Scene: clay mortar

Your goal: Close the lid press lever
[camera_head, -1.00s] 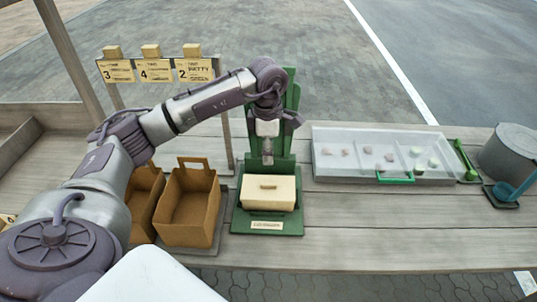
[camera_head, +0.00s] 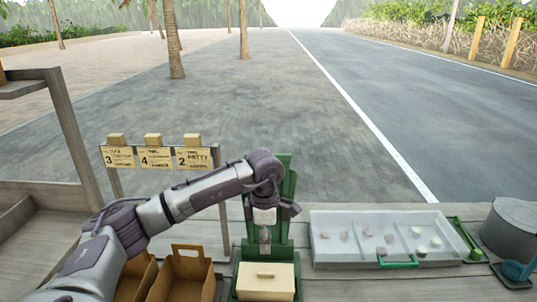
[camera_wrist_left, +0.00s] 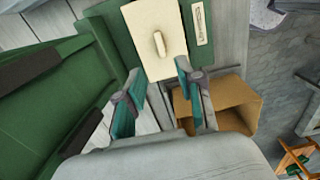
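The green press (camera_head: 284,180) stands on the table, its upright partly hidden behind my left arm. A cream box with a closed lid and small handle (camera_head: 265,282) sits on its base. The box also shows in the left wrist view (camera_wrist_left: 150,25), beside a large green part of the press (camera_wrist_left: 50,110). I cannot clearly pick out the lever. My left gripper (camera_head: 265,240) is over the box, in front of the upright. In the left wrist view its fingers (camera_wrist_left: 158,75) are apart with nothing between them. My right gripper is not in view.
Brown paper bags (camera_head: 184,278) stand left of the press. A tray with pale pieces (camera_head: 340,257) lies to the right, beside a grey pot (camera_head: 510,232) and a blue ladle (camera_head: 520,271). Order cards (camera_head: 157,158) stand behind the bags.

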